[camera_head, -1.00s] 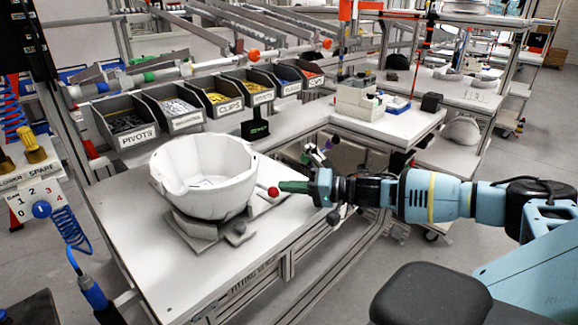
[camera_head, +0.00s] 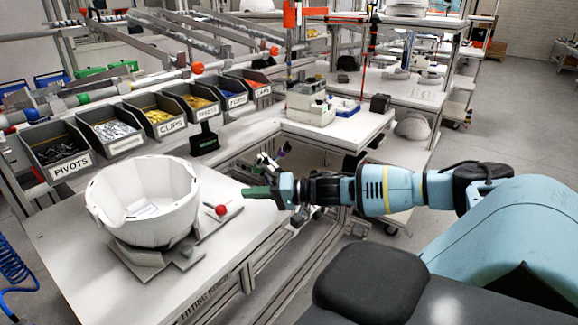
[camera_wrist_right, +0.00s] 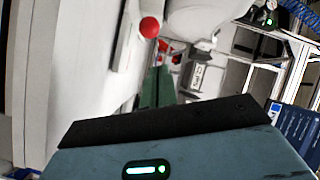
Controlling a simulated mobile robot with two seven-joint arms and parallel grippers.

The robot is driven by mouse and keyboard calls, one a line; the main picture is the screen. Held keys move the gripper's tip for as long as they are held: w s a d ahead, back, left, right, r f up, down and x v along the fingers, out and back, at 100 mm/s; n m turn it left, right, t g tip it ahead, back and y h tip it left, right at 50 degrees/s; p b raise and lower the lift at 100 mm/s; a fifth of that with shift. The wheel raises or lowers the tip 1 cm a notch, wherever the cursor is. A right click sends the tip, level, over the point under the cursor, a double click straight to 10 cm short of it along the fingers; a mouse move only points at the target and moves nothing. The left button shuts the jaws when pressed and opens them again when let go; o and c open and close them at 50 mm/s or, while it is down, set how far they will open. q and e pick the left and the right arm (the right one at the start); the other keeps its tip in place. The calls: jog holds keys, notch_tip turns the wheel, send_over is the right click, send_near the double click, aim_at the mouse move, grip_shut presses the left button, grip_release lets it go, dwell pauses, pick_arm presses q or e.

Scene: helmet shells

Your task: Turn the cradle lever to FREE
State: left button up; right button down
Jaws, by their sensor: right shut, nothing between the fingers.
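The cradle (camera_head: 150,258) stands on the white bench with an upturned white helmet shell (camera_head: 145,205) in it. The cradle lever ends in a red ball knob (camera_head: 221,210) at the cradle's right side; its arm runs back toward the cradle. My right gripper (camera_head: 245,192) is shut and empty, its green fingers pointing left just right of and slightly behind the knob, apart from it. In the right wrist view the shut green fingers (camera_wrist_right: 158,85) show below the red knob (camera_wrist_right: 150,27). No FREE marking is readable. My left gripper is not in view.
Labelled bins stand behind the shell, with PIVOTS (camera_head: 72,168) at the left and CLIPS (camera_head: 168,127) farther right. A small dark stand (camera_head: 204,143) stands behind the cradle. The bench top (camera_head: 75,265) is clear in front of the cradle.

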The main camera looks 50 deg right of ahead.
jog(key=s, duration=0.1)
jog(key=s+r+p, duration=0.1)
jog(key=s, duration=0.1)
jog(key=shift+a+r, duration=0.1)
jog(key=shift+a, duration=0.1)
jog(key=shift+s+d, duration=0.1)
jog(key=shift+s, duration=0.25)
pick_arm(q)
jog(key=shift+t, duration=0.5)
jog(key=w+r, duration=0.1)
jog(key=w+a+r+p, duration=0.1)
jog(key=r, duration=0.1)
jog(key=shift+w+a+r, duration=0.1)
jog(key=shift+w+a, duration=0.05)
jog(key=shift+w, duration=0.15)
pick_arm(e)
jog(key=s, duration=0.3)
jog(key=s+d, duration=0.1)
jog(key=s, duration=0.1)
jog(key=shift+s, duration=0.1)
jog(key=shift+a, duration=0.15)
